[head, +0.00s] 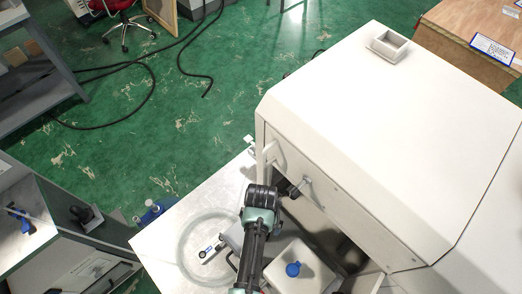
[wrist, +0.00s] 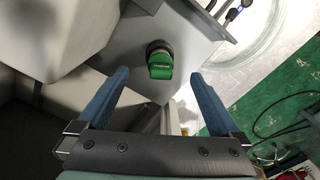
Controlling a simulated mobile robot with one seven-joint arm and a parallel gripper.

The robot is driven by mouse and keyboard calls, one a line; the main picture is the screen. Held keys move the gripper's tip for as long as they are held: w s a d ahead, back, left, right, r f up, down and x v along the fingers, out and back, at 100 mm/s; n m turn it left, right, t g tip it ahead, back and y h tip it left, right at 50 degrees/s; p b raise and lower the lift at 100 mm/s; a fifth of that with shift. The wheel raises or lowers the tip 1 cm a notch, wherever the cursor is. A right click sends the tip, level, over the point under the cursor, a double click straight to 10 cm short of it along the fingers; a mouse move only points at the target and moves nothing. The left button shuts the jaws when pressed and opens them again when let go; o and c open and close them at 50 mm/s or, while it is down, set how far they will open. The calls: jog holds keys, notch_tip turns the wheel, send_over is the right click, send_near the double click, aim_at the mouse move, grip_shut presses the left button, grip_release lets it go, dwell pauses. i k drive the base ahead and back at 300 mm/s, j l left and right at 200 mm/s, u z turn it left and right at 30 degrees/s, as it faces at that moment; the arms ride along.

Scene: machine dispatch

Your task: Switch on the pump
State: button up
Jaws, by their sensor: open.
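A green knob or switch (wrist: 160,66) with a dark round collar sits on a light grey panel (wrist: 190,40) in the wrist view. A small label on it is too small to read. My gripper (wrist: 158,76) is open, its two blue fingers to the left and right of the knob in the picture; I see no contact. The knob's depth relative to the fingertips is hard to tell. In the head view my arm reaches up to the front of a large white machine (head: 390,130), and the green knob cannot be made out there. I cannot tell which body is the pump.
A white container with a blue cap (head: 293,269) stands right of my arm. A clear coiled hose (head: 190,250) lies on the pale table to its left. An open-topped box (head: 389,44) sits on the machine. Black cables (head: 152,85) cross the green floor.

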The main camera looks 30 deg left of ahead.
aim_at(218, 247)
jog(key=k+j, duration=0.25)
jog(key=k, duration=0.2)
jog(key=k+j, duration=0.25)
jog(key=k, duration=0.25)
